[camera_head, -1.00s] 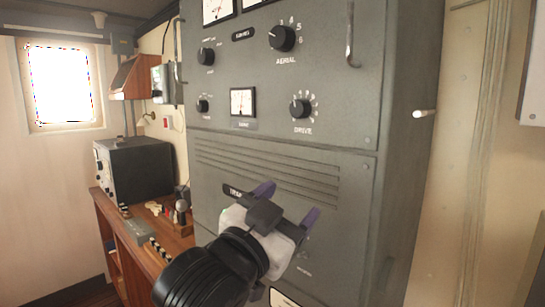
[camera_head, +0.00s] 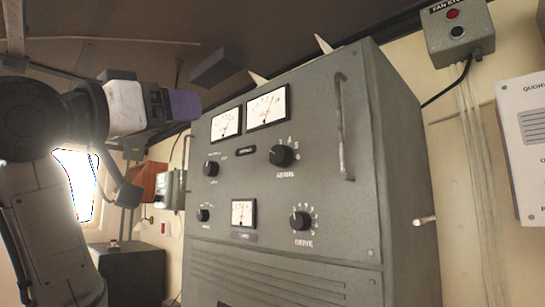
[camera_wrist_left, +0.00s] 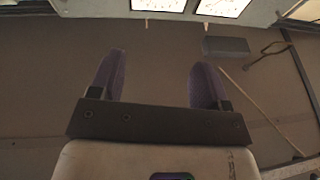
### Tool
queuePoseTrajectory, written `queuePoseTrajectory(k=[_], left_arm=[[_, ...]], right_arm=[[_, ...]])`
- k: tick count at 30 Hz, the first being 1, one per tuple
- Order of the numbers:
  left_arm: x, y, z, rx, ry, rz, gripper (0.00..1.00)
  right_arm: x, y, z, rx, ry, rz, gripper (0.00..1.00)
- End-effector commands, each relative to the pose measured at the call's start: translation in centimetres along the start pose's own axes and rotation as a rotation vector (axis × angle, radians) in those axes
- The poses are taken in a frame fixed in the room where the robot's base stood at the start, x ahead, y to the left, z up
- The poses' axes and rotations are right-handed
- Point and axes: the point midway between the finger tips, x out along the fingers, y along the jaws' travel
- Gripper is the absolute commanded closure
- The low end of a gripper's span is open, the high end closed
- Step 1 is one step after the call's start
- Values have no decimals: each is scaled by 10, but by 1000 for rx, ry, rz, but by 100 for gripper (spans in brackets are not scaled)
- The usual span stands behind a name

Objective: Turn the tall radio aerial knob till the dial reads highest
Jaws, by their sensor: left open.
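The tall grey radio cabinet (camera_head: 330,220) fills the middle of the head view. Its black AERIAL knob (camera_head: 281,155) is on the upper right of the panel, with nothing touching it. Above it are two white dials, the right one (camera_head: 267,107) and the left one (camera_head: 226,124); their needles are too small to read surely. My left gripper (camera_head: 185,105) is up at the left, beside the cabinet's top left corner and apart from the knob. In the left wrist view its purple fingers (camera_wrist_left: 157,65) are spread with nothing between them. My right gripper is out of view.
A DRIVE knob (camera_head: 300,220) and small meter (camera_head: 242,212) sit below. A vertical handle (camera_head: 343,125) stands out right of the AERIAL knob. A dark box (camera_head: 217,65) is near the ceiling. A fan stop box (camera_head: 459,32) is at upper right. Space before the panel is clear.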

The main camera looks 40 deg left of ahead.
Motion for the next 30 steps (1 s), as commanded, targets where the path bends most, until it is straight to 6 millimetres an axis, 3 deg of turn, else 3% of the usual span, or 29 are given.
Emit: queuePoseTrajectory(k=[3, 6, 15, 23, 30], left_arm=[[32, -2, 24, -200, -169, 78, 30], [43, 1, 38, -370, -274, 128, 30], [41, 12, 48, -710, -389, 137, 30], [54, 15, 50, -778, -396, 123, 30], [94, 26, 61, -776, -396, 122, 30]], right_arm=[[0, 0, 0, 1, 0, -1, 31], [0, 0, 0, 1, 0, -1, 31], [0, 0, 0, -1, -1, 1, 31], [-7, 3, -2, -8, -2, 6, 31], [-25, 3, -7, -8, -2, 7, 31]])
